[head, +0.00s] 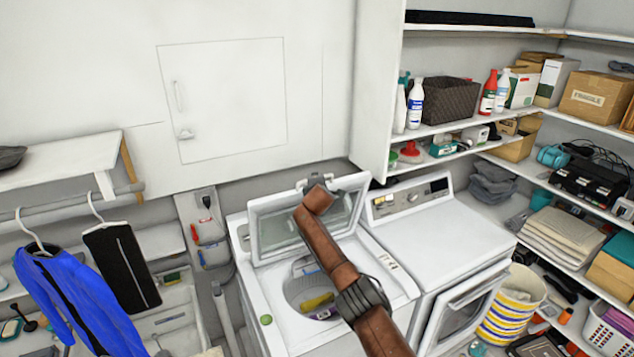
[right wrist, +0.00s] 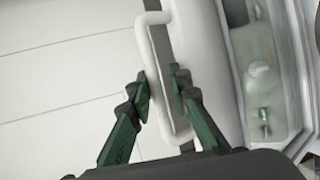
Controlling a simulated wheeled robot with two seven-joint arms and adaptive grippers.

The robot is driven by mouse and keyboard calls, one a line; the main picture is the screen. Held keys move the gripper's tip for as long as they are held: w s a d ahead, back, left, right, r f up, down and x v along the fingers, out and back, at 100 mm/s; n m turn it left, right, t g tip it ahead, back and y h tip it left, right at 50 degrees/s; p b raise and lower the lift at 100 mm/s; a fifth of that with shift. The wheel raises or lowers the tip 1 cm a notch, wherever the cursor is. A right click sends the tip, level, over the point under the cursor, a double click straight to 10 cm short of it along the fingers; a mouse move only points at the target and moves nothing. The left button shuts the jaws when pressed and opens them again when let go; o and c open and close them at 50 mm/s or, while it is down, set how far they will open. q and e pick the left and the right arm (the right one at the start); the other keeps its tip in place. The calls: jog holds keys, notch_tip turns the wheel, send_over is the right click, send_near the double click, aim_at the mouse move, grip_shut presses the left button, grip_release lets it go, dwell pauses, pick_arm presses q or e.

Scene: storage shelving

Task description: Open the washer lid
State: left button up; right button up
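The white washer (head: 275,305) stands at the lower middle of the head view. Its lid (head: 262,212) with a glass panel is raised and tilted back, and the drum opening is exposed. My right arm reaches across the opening to the lid's top edge; its gripper is hidden there behind the wrist. In the right wrist view, the right gripper (right wrist: 163,90) has its fingers apart on either side of the white lid handle (right wrist: 158,55). The left finger is close to the handle; contact is unclear. The lid's glass (right wrist: 262,80) lies to the right. My left gripper is out of view.
A white dryer (head: 435,235) stands right of the washer. Yellow and purple items (head: 318,302) lie in the drum. Loaded shelves (head: 590,130) line the right; a blue jacket (head: 75,300) hangs at left. A white wall stands behind the lid.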

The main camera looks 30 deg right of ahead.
jog(key=v, duration=1.2)
dwell(0.4)
jog(key=shift+f, duration=0.1)
jog(key=shift+c, duration=0.6)
